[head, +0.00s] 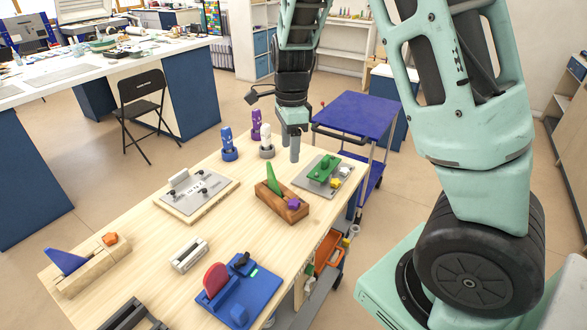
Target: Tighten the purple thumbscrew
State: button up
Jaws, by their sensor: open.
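A small purple knob, which looks like the purple thumbscrew (293,204), sits at the front right end of a brown wooden block (270,202). A green wedge-shaped piece (273,180) stands up from that block. My gripper (294,153) points down above the far part of the workbench, behind the block and apart from the purple knob. It is open, and I see nothing between its fingers. The fingers are seen nearly edge-on, so the gap is hard to make out.
On the workbench (145,240), blue (228,141), purple (256,122) and white (266,138) pieces stand left of my gripper. A green fixture on a grey plate (337,185) lies right of the block. A grey plate fixture (193,195) lies left. A blue cart (357,113) stands behind.

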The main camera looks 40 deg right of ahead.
aim_at(294, 202)
jog(key=f+n, duration=0.1)
jog(key=f, duration=0.5)
jog(key=f+n+b, duration=0.1)
jog(key=f+n, duration=0.1)
jog(key=f, duration=0.4)
jog(key=f+n, duration=0.2)
jog(key=f, duration=0.3)
jog(key=shift+s+d+f+h+b, duration=0.1)
jog(key=shift+d+f+h+b, duration=0.2)
jog(key=shift+d+f, duration=0.1)
jog(key=c, duration=1.1)
jog(key=shift+o, duration=0.2)
jog(key=shift+r+m+p, duration=0.15)
jog(key=shift+m+p, duration=0.6)
jog(key=shift+m, duration=0.05)
jog(key=o, duration=0.5)
jog(key=shift+m, duration=0.4)
jog(key=o, duration=0.5)
jog(key=shift+o, duration=0.2)
